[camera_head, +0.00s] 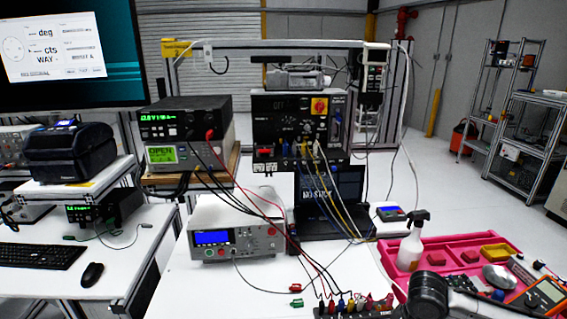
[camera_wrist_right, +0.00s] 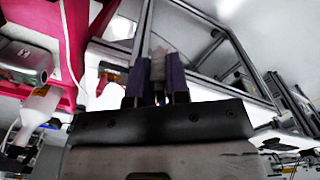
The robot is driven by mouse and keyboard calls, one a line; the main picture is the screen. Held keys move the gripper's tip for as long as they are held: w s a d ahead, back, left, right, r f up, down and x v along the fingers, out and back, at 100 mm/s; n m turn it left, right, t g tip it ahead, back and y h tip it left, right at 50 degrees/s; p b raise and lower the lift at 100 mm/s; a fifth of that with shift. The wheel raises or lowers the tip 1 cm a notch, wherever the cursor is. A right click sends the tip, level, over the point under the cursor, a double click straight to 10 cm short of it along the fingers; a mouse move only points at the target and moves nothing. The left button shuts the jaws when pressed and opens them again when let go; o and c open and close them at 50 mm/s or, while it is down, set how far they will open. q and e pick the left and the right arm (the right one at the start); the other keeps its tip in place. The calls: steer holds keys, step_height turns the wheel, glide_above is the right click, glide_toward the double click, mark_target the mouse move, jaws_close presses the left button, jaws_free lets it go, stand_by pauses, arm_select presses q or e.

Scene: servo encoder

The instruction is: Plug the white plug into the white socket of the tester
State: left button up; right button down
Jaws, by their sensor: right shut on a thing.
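In the right wrist view, my right gripper (camera_wrist_right: 158,92) is shut on a small pale piece (camera_wrist_right: 158,62), which looks like the white plug. The piece is blurred and stands between the two dark purple fingers, partly hidden by them. A white bench unit with a blue display (camera_head: 233,238) stands on the near bench in the head view. A black cabinet with a red and yellow switch (camera_head: 287,125) stands behind it. I cannot tell which unit is the tester, and no white socket can be made out. My left gripper is in neither view.
A laptop (camera_head: 330,192) stands behind the white unit. Red and black leads cross the bench to coloured connectors (camera_head: 352,305) at the front edge.

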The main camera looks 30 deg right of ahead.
steer(key=w+a+r+m+b, duration=0.1)
steer(key=w+a+r, duration=0.15)
steer(key=a, duration=0.55)
steer(key=w+a+r+m+b, duration=0.15)
steer(key=w+a, duration=0.25)
steer(key=a, duration=0.4)
steer(key=w+a+r+b, duration=0.1)
steer(key=w+a+r, duration=0.2)
steer(key=a, duration=0.4)
steer(key=s+r+p, duration=0.3)
steer(key=r+p, duration=0.8)
steer(key=p, duration=0.2)
steer(key=s+r+p, duration=0.3)
steer(key=r+p, duration=0.9)
steer(key=s+r+p, duration=0.3)
steer(key=r+p, duration=0.9)
steer(key=p, duration=0.1)
steer(key=shift+a+p, duration=0.2)
steer(key=shift+p, duration=0.1)
